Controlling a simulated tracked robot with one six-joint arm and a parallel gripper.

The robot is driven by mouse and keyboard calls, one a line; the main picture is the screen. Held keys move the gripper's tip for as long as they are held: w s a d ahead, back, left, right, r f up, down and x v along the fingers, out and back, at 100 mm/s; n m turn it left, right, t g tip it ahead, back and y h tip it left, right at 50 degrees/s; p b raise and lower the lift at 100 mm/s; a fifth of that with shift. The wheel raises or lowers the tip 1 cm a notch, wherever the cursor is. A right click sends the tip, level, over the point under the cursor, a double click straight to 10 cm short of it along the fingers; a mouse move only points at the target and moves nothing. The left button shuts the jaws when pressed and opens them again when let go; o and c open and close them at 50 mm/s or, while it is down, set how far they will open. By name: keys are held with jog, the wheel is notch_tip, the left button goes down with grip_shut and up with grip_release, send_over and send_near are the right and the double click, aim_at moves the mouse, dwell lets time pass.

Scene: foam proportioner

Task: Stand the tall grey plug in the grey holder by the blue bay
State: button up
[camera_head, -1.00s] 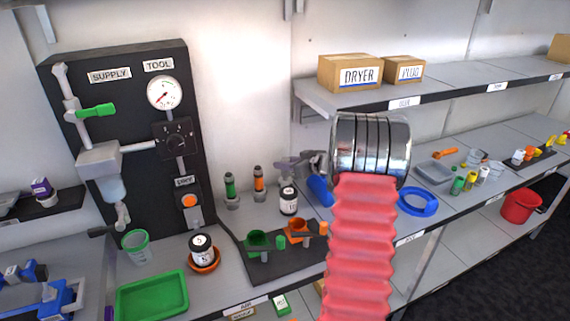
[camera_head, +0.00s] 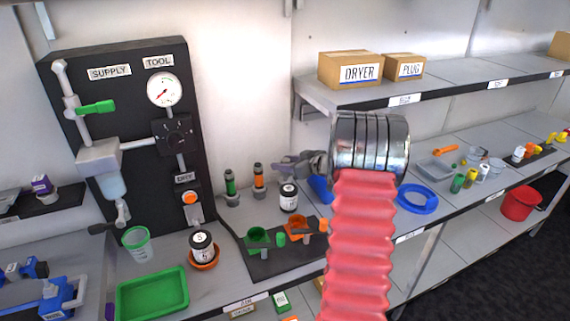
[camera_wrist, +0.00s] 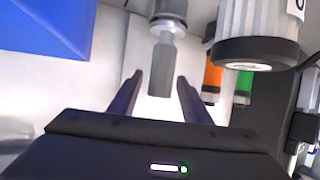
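In the wrist view a tall grey plug (camera_wrist: 161,62) lines up with a grey ringed holder (camera_wrist: 168,14) and appears seated in it. My gripper (camera_wrist: 159,76) is open, with one finger on each side of the plug's free end and gaps visible on both sides. The blue bay (camera_wrist: 52,24) is at the upper left there. In the head view my gripper (camera_head: 303,164) is by the back wall, partly behind my arm. The blue bay (camera_head: 320,188) shows just below it. The grey plug and its holder cannot be made out in that view.
A green plug (camera_head: 230,184) and an orange plug (camera_head: 259,177) stand in grey holders left of my gripper. A white black-capped bottle (camera_head: 288,199) is close in front. It also looms beside the right finger in the wrist view (camera_wrist: 257,28). A black mat (camera_head: 262,268) holds green and orange cups.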

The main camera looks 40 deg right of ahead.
jog(key=shift+r, duration=0.65)
jog(key=v, duration=1.2)
